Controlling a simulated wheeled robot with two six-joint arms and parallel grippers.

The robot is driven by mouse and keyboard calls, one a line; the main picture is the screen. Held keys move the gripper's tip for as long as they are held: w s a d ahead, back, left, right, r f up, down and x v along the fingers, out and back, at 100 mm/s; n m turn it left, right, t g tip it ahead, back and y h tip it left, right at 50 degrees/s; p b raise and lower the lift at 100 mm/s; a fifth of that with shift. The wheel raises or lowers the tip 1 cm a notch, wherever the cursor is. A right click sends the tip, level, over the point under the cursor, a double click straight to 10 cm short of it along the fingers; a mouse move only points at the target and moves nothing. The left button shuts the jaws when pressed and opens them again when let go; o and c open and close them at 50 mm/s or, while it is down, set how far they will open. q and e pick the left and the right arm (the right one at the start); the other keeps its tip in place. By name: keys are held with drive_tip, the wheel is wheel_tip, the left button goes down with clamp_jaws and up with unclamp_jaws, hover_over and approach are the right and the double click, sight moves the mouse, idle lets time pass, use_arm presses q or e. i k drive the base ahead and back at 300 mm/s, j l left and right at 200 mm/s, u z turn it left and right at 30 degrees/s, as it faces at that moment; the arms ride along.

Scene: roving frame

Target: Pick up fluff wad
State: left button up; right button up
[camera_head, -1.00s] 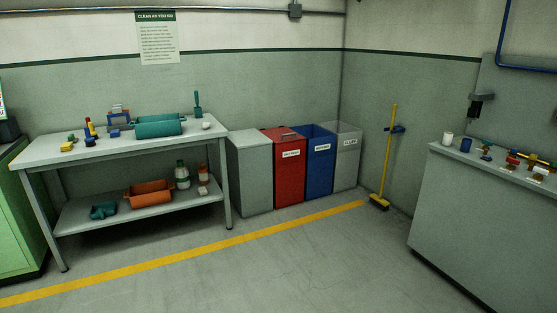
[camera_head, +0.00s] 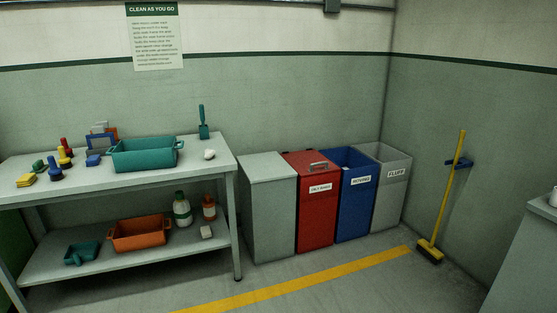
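A small white lump (camera_head: 209,154) that looks like the fluff wad lies on the top of the grey workbench (camera_head: 210,172), near its right end. It sits to the right of a teal tray (camera_head: 145,155) and in front of an upright teal scoop or brush (camera_head: 203,125). Nothing touches it. A light grey bin labelled FLUFF (camera_head: 395,180) stands at the right end of the bin row. Neither of my grippers is in view.
A grey bin (camera_head: 268,210), a red lidded bin (camera_head: 315,205) and a blue bin (camera_head: 357,195) stand right of the bench. A yellow broom (camera_head: 447,200) leans at the right wall. The bench's lower shelf holds an orange tray (camera_head: 140,232) and bottles. The floor in front is clear.

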sight(210, 154)
drive_tip(key=i, duration=1.9)
